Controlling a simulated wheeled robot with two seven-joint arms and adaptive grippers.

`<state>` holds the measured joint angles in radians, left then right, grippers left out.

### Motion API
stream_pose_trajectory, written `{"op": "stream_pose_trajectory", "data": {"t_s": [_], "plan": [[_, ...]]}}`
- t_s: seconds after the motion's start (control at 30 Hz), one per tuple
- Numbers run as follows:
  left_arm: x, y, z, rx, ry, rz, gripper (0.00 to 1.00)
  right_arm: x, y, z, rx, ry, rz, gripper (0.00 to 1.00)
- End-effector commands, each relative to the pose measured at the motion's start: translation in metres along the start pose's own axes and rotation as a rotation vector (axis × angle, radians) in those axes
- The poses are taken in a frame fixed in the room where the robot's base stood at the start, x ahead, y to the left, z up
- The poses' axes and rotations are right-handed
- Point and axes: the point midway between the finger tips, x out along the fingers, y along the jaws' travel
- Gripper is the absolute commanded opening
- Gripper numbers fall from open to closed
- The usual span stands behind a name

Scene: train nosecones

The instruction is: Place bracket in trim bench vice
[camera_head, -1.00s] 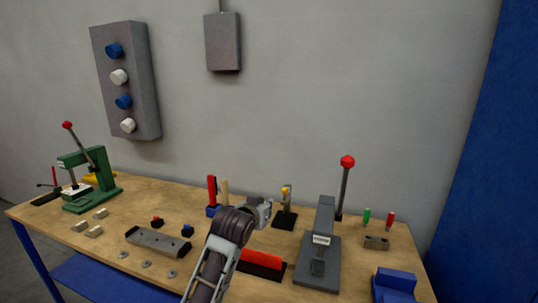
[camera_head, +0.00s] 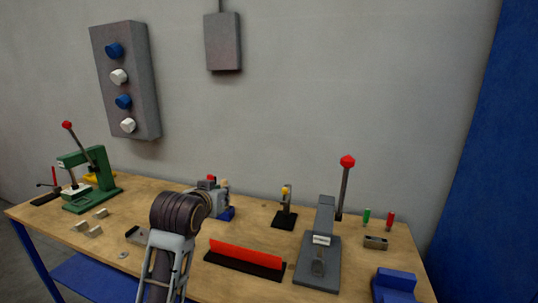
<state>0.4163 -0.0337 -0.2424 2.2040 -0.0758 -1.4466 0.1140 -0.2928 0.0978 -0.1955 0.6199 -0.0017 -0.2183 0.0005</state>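One arm, which I take as my left, comes up from the bottom left of centre. Its gripper (camera_head: 219,198) is low over the rear of the bench, in front of a small blue holder (camera_head: 229,214) with upright handles. The fingers are too small and covered to tell if they hold anything. A grey metal part (camera_head: 136,235), mostly hidden behind my arm, may be the bracket; I cannot be sure. A blue block-shaped fixture (camera_head: 396,281) at the front right, cut by the frame edge, may be the trim bench vice. My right gripper is not in view.
On the wooden bench (camera_head: 275,287) stand a green press (camera_head: 83,170), a grey lever press (camera_head: 322,245), a red bar on a black base (camera_head: 245,256) and a small black stand (camera_head: 285,214). Small pale blocks (camera_head: 88,229) lie at left. A grey wall is behind.

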Motion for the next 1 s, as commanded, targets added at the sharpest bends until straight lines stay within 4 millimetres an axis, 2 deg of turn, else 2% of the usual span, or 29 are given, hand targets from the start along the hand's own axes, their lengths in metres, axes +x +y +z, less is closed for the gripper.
{"op": "stream_pose_trajectory", "data": {"t_s": [0.1, 0.4, 1.0], "plan": [[-0.005, -0.014, 0.016, -0.009, -0.002, -0.023, 0.00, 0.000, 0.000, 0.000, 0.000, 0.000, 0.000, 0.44], [-0.012, -0.038, 0.053, -0.025, -0.003, -0.064, 0.00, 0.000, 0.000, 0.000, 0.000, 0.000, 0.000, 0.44], [-0.015, -0.065, 0.130, -0.043, -0.004, -0.107, 0.00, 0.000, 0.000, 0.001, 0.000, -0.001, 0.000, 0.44]]}}
